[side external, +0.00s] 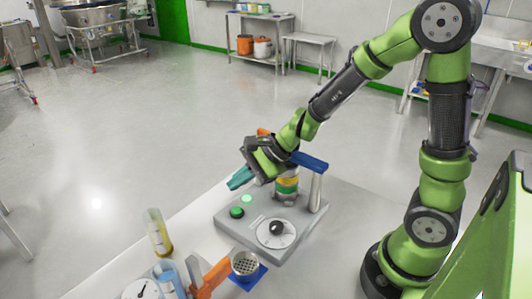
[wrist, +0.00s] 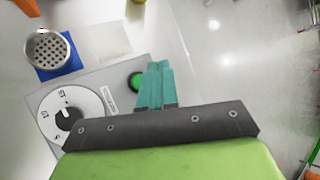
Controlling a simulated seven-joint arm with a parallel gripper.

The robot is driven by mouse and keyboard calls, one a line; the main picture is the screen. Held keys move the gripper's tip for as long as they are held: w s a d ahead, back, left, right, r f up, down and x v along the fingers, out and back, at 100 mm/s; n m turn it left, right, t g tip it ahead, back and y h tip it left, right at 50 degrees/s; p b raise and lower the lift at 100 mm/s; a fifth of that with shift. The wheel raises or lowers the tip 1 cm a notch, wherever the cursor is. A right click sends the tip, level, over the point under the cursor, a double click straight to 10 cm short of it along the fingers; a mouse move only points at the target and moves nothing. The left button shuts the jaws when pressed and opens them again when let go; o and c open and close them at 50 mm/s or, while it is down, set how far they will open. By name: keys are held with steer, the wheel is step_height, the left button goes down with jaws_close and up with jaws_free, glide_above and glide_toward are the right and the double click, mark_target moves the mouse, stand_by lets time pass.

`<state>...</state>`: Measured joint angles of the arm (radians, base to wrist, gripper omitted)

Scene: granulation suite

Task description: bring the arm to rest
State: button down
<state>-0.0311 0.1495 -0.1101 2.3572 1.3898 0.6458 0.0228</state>
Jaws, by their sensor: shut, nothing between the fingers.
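My gripper (side external: 238,179) has teal fingers and hangs in the air above the left part of a grey control box, apart from it as far as I can tell. In the wrist view the two fingers (wrist: 155,82) lie side by side, shut with nothing between them. The grey control box (side external: 227,229) carries a green button (side external: 237,212), a lit green lamp (side external: 246,199) and a dial with a black knob (side external: 276,227). The knob also shows in the wrist view (wrist: 69,117). My wrist partly hides the back of the box.
A blue-topped post (side external: 310,162) and a yellow and green stack (side external: 287,186) stand close to my wrist. A perforated metal cup (side external: 244,263) on a blue square, an orange-handled item (side external: 211,277), a yellow-bottomed cylinder (side external: 158,232) and a gauge (side external: 139,289) stand in front. Air to the left is clear.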

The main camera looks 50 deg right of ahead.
steer(key=shift+s, duration=0.15)
steer(key=s+d+r+n+h, duration=0.4)
steer(key=s+r+n, duration=0.9)
steer(key=s+n, duration=0.1)
steer(key=shift+s+n, duration=0.3)
steer(key=shift+s, duration=0.05)
steer(key=shift+d, duration=0.1)
stand_by(6.0)
